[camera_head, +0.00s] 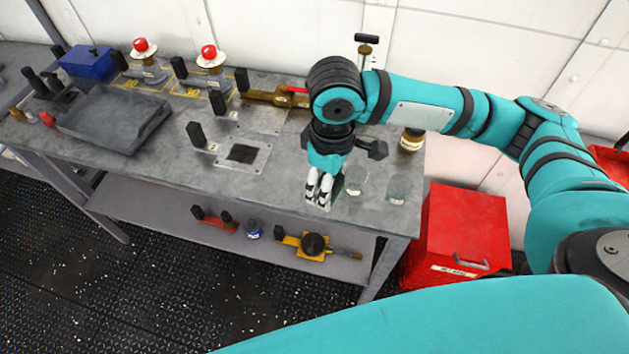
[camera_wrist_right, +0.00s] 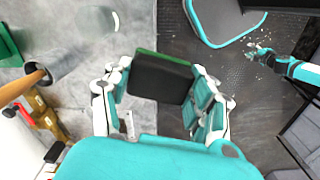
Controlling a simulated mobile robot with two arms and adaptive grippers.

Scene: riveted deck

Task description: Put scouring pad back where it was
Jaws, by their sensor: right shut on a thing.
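The scouring pad (camera_wrist_right: 162,78) is a dark block with a green layer along one edge. It sits between the fingers of my right gripper (camera_wrist_right: 163,92), which is shut on it, in the right wrist view. In the head view my right gripper (camera_head: 319,188) points down near the front edge of the grey workbench (camera_head: 275,195); the pad is mostly hidden there. A pale plate with a dark square patch (camera_head: 242,153) lies on the bench to the left of this gripper. My left gripper (camera_wrist_right: 260,52) shows small in the wrist view, away from the pad; its opening is unclear.
Two clear glasses (camera_head: 356,179) (camera_head: 399,188) stand just right of the gripper, with a jar (camera_head: 411,140) behind. A grey tray (camera_head: 115,117), blue box (camera_head: 87,63) and red push buttons (camera_head: 209,53) occupy the left. A red bin (camera_head: 462,227) stands beside the bench.

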